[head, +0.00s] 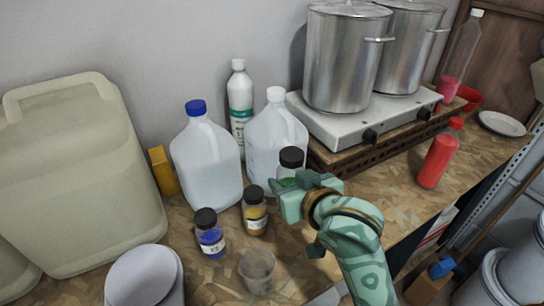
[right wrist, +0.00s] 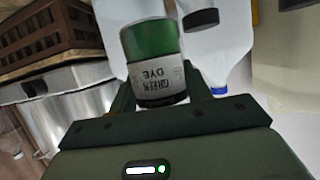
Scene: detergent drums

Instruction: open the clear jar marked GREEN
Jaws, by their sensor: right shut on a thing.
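The clear jar marked GREEN (head: 286,172) stands on the counter with its black lid (head: 291,157) on, partly hidden by my right gripper (head: 303,186). In the right wrist view, the jar (right wrist: 150,42) shows upside down, with green contents and a white label reading GREEN DYE; only a dark strip of the lid shows near the gripper. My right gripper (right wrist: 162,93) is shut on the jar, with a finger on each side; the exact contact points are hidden. My left gripper is out of view.
A yellow dye jar (head: 255,216) and a blue dye jar (head: 210,238) stand to the left. White jugs (head: 205,165) (head: 272,138) stand close behind. An empty clear cup (head: 257,272) is in front. A hot plate (head: 345,128) with steel pots and a red bottle (head: 437,160) are to the right.

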